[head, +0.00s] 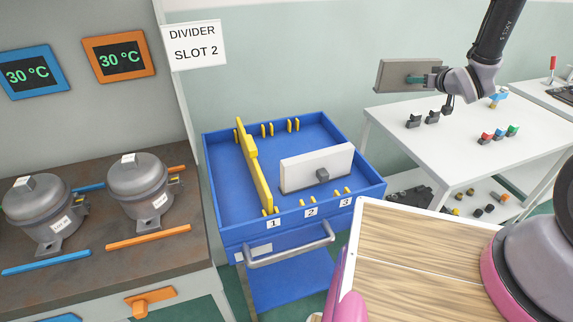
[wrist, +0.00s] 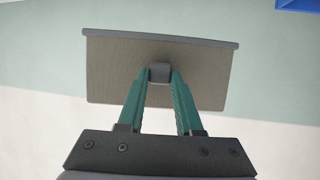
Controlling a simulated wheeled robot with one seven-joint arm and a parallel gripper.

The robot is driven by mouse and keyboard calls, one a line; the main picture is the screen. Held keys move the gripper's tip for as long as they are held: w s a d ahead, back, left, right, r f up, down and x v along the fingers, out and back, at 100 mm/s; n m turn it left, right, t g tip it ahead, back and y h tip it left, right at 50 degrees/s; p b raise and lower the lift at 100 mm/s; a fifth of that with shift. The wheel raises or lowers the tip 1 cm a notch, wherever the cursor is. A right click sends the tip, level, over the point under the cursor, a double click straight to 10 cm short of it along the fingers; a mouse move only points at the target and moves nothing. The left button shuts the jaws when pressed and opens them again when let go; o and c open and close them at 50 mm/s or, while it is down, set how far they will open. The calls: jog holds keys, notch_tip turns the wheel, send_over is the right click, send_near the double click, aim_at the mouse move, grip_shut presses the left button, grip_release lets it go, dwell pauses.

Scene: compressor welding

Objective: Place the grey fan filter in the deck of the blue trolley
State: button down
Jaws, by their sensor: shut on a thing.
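The grey fan filter (head: 391,73) is a flat rectangular panel, held up at the upper right in the head view. It also fills the top of the wrist view (wrist: 115,70), where a small dark knob (wrist: 160,72) sits between my fingers. My gripper (head: 418,79) is shut on this knob, and the filter is in the air, apart from the trolley. The blue trolley (head: 227,236) stands at the centre, with its open deck to the left of and below my gripper. The deck carries a yellow divider and a pale panel with a knob.
The yellow divider (head: 257,180) stands near label 1; the pale panel (head: 306,170) stands upright right of it. Short yellow posts (head: 293,125) line the deck edges. A sign (head: 194,45) reads "DIVIDER SLOT 2". A white table (head: 400,139) with small parts stands right; compressors (head: 137,185) stand left.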

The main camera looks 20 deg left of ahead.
jog(key=s+a+f+n+g+y, duration=0.25)
jog(key=s+a+n, duration=0.2)
jog(key=a, duration=0.45)
jog(key=s+a+f+n+g+y, duration=0.2)
jog(key=s+a+n+g, duration=0.15)
jog(key=s+a, duration=0.4)
jog(key=s+a+f+n+g+y, duration=0.2)
jog(key=s+a+n+g+y, duration=0.15)
jog(key=a, duration=0.65)
jog(key=shift+g+h, duration=0.3)
jog(key=shift+g, duration=0.15)
jog(key=shift+s+a+f, duration=0.1)
jog(key=shift+s+f, duration=0.1)
jog(key=shift+f, duration=1.45)
jog(key=shift+s+a+f, duration=0.1)
jog(key=shift+s+f, duration=0.1)
jog(key=shift+f, duration=1.45)
jog(key=shift+s+a+f, duration=0.1)
jog(key=shift+s+f, duration=0.1)
jog(key=shift+f, duration=1.45)
jog(key=c, duration=0.6)
grip_release()
jog(key=shift+d, duration=0.1)
